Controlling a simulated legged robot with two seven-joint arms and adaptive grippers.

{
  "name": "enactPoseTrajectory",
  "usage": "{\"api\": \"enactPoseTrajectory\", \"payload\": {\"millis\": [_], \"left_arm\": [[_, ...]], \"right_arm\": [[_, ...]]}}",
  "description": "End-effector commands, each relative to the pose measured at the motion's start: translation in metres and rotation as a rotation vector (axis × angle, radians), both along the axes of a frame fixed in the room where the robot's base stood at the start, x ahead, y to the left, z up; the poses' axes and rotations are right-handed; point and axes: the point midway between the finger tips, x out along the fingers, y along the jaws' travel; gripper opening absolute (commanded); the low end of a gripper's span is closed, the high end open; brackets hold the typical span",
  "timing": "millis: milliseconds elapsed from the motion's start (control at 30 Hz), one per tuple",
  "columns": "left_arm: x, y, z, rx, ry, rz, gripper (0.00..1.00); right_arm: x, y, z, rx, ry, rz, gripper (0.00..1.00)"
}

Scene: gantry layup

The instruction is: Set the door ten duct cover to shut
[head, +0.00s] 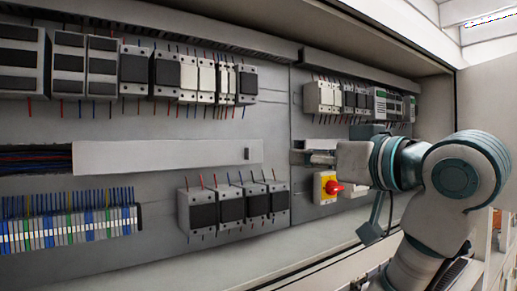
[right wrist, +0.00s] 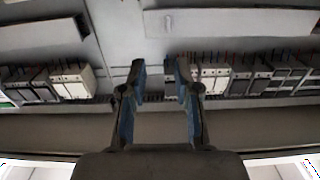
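The duct cover (head: 165,156) is a long pale strip across the middle of the panel in the head view. Left of it the duct (head: 35,160) lies open, with dark, red and blue wires showing. I cannot tell which pale strip in that view is the cover. My left gripper is not in view.
Contactors and breakers (head: 135,70) line the top. Several grey units (head: 230,204) sit below the cover, and a terminal strip (head: 70,229) is at lower left.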

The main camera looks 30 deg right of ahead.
Motion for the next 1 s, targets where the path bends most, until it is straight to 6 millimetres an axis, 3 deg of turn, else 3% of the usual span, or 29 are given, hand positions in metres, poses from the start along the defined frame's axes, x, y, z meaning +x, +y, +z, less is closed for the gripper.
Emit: {"api": "enactPoseTrajectory", "payload": {"millis": [200,500,700,1000], "left_arm": [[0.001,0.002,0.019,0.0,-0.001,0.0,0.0],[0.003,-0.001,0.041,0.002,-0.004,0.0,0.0],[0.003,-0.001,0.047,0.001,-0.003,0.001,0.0],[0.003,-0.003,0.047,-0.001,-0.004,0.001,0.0]], "right_arm": [[0.055,0.01,0.003,-0.004,0.006,0.0,0.31],[0.114,0.006,0.003,0.001,0.002,0.0,0.31],[0.135,0.005,0.001,0.003,0.001,-0.001,0.31],[0.138,0.013,0.001,-0.002,0.0,-0.001,0.31]]}}
